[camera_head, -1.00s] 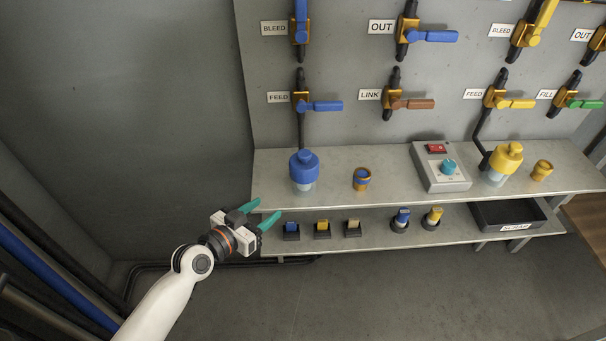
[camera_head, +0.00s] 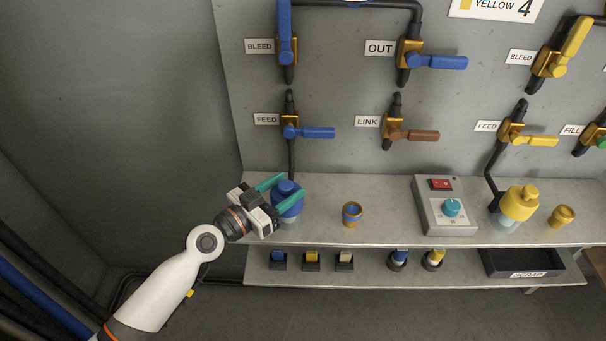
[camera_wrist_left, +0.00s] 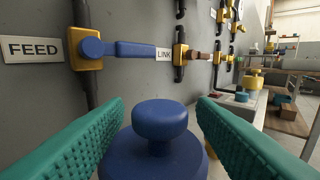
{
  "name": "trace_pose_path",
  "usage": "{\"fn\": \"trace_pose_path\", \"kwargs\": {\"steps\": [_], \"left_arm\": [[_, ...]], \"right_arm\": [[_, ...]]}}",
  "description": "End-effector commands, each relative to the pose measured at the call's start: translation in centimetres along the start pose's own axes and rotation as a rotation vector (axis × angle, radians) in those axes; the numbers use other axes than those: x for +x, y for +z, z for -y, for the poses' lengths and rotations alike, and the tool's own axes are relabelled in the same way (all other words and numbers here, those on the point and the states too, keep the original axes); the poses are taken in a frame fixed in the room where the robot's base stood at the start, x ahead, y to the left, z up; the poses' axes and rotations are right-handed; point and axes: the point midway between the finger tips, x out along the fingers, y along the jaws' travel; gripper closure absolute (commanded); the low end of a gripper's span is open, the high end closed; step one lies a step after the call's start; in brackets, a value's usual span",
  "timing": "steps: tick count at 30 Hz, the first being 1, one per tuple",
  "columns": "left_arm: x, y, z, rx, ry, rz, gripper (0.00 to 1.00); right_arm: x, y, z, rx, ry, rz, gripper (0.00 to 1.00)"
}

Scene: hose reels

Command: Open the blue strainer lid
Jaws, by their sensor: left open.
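The blue strainer lid (camera_head: 287,188) caps a strainer with a clear lower body at the left end of the upper shelf. In the left wrist view the lid's round knob (camera_wrist_left: 160,120) stands upright in the middle of the picture. My left gripper (camera_head: 284,187) is open, with its teal fingers on either side of the lid. In the left wrist view the fingers (camera_wrist_left: 163,125) flank the knob with a gap on each side, so it is not gripped. The fingers hide part of the lid in the head view. My right gripper is not in view.
A blue-lined brass cup (camera_head: 352,214) and a control box (camera_head: 445,207) stand to the right on the upper shelf (camera_head: 385,222). The blue FEED valve handle (camera_head: 318,133) juts out above the strainer. A yellow-lidded strainer (camera_head: 519,203) stands farther right.

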Motion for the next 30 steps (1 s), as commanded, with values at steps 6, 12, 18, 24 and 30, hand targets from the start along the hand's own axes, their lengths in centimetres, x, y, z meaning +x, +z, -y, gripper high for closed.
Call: {"fn": "trace_pose_path", "kwargs": {"steps": [6, 12, 18, 24, 30], "left_arm": [[-0.1, 0.0, -0.1, 0.001, 0.0, -0.001, 0.49], [-0.1, -0.1, -0.1, 0.001, 0.0, -0.001, 0.49], [-0.1, 0.0, -0.1, 0.001, 0.0, -0.001, 0.76], [-0.1, 0.0, -0.1, 0.001, 0.0, -0.001, 1.0], [0.0, 0.2, -0.1, -0.008, 0.0, -0.01, 1.0]], "right_arm": [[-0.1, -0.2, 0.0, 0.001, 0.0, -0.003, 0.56], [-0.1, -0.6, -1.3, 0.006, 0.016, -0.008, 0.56], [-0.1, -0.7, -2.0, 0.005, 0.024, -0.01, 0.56], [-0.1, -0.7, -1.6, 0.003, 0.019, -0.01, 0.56], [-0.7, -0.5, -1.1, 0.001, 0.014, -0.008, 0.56]]}}
